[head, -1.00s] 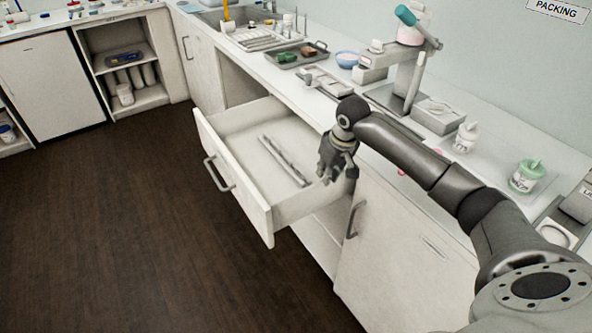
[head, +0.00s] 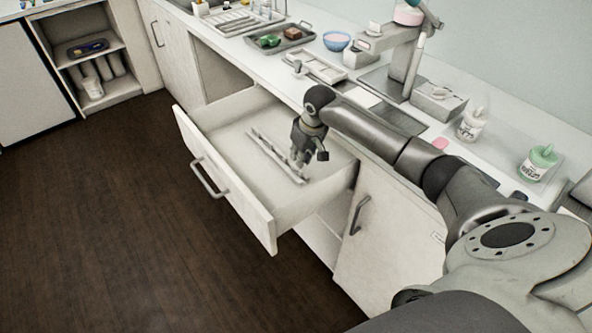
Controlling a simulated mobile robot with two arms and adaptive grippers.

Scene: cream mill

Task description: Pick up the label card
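I cannot make out a label card for certain in the head view. A white drawer (head: 262,217) is pulled open below the counter. Thin, pale, strip-like items (head: 277,156) lie on its floor; they are too small to identify. My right gripper (head: 309,160) points down over the right part of the open drawer, close to the strips' near end. Its fingers look apart, with nothing seen between them. It hides part of the drawer floor behind it. My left gripper is out of view.
The counter above the drawer holds a dark tray (head: 279,40), a blue bowl (head: 336,41), a grey-and-white machine (head: 405,60) and two lidded jars, one white (head: 471,126) and one green-topped (head: 538,163). The dark floor (head: 110,220) left of the drawer is clear.

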